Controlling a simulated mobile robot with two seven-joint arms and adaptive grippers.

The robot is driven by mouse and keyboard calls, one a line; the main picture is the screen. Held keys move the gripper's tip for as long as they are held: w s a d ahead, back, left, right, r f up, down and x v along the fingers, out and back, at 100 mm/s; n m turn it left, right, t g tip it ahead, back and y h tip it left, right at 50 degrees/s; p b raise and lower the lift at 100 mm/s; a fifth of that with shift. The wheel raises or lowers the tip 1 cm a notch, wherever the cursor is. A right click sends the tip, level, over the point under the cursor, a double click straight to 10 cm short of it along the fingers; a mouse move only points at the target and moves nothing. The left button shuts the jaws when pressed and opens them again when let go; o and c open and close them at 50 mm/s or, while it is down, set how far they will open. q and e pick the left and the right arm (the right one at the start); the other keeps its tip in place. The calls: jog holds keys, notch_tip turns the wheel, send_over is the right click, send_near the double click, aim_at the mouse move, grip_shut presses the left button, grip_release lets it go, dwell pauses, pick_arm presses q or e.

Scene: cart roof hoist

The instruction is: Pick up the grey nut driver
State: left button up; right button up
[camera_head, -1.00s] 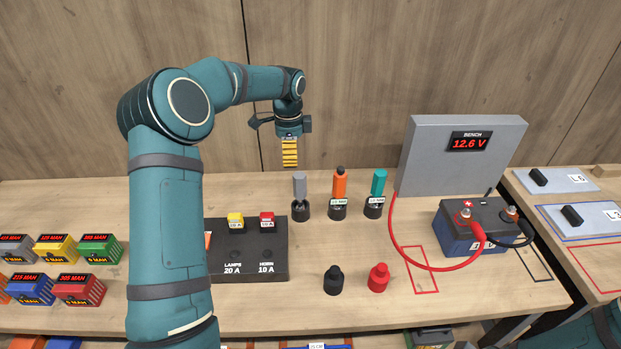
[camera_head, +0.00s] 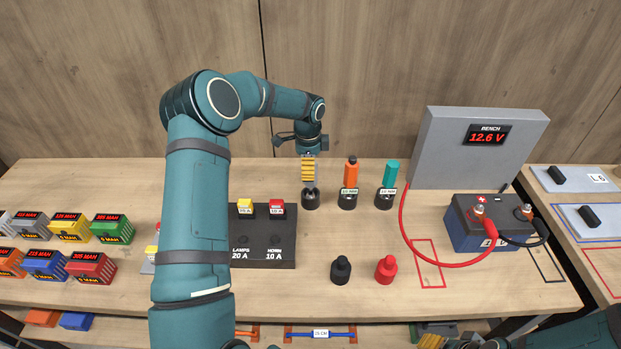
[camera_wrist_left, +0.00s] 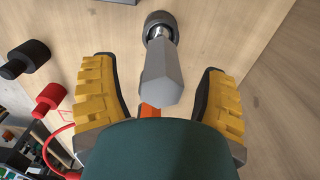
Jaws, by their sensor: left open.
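The grey nut driver (camera_wrist_left: 165,75) stands in its dark round holder (camera_head: 311,200). In the head view my left gripper (camera_head: 309,174) hides most of it. My left gripper is open, pointing down over the driver. In the left wrist view the yellow fingers (camera_wrist_left: 153,95) are on either side of the grey handle, with a visible gap on each side. At the bottom edge of the head view, what looks like my right gripper (camera_head: 432,341) shows only in part, and its jaws cannot be made out.
An orange driver (camera_head: 351,175) and a teal driver (camera_head: 390,174) stand in holders to the right. A fuse block (camera_head: 265,250) is at left. A black cap (camera_head: 341,271) and a red cap (camera_head: 386,270) are in front. A battery (camera_head: 470,230) and bench meter (camera_head: 450,150) are further right.

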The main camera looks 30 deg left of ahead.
aim_at(311, 184)
pick_arm(q)
jog(key=f, duration=0.2)
jog(key=shift+w+f, duration=0.2)
jog(key=shift+f, duration=0.45)
grip_shut()
jog(key=shift+r, duration=0.1)
